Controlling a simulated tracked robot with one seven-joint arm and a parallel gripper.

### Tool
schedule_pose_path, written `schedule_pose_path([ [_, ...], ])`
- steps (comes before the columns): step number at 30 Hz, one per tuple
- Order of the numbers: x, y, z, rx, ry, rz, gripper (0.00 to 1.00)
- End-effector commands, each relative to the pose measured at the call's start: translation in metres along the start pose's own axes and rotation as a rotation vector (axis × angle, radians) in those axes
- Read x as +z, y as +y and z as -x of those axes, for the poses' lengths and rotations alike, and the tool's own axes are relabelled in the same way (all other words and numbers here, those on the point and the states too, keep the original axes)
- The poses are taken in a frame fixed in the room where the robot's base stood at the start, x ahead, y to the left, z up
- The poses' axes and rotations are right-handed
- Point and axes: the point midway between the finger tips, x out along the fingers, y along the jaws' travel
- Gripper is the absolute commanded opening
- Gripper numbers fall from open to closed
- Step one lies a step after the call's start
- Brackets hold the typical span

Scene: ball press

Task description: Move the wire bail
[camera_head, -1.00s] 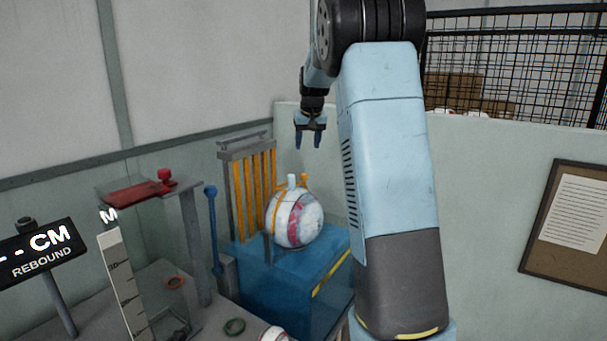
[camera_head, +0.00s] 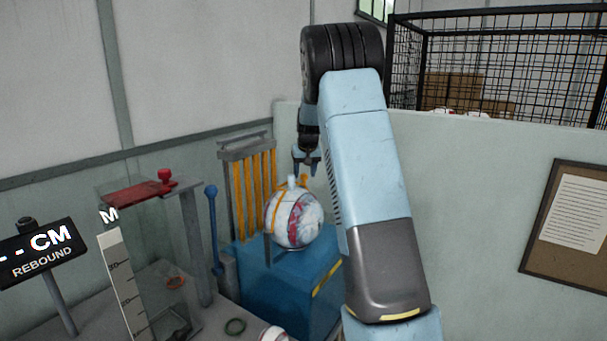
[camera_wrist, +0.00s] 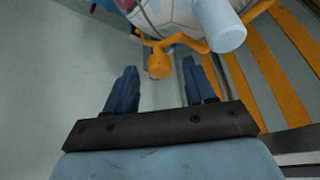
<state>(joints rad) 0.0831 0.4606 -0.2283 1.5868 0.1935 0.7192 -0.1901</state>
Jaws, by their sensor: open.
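The wire bail (camera_head: 277,206) is an orange wire arching over a white ball (camera_head: 305,222) with red and grey markings. The ball sits on the blue press base (camera_head: 290,275). In the wrist view, the bail (camera_wrist: 200,44) crosses the top and has a round orange knob (camera_wrist: 159,66) at its end. A pale cylindrical stem (camera_wrist: 222,28) rises from the ball. My gripper (camera_head: 306,168) points down just above the ball, near the stem. Its fingers are open and empty. In the wrist view the knob appears between the fingertips; whether it is at their depth I cannot tell.
A rack of upright orange bars (camera_head: 255,190) stands behind the ball. A blue lever (camera_head: 212,228) and a grey post with a red plate (camera_head: 138,191) are at left. A rebound sign (camera_head: 40,252) stands further left. The wall is close behind.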

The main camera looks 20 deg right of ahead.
Motion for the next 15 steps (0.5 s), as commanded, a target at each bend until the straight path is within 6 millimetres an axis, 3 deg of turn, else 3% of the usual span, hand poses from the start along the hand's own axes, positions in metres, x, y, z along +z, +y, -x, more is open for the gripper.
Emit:
schedule_pose_path([
  [13,0.0001,0.0005,-0.0091,0.000,0.000,-0.001,0.54],
  [15,0.0001,0.0006,-0.0090,0.000,0.000,-0.001,0.48],
])
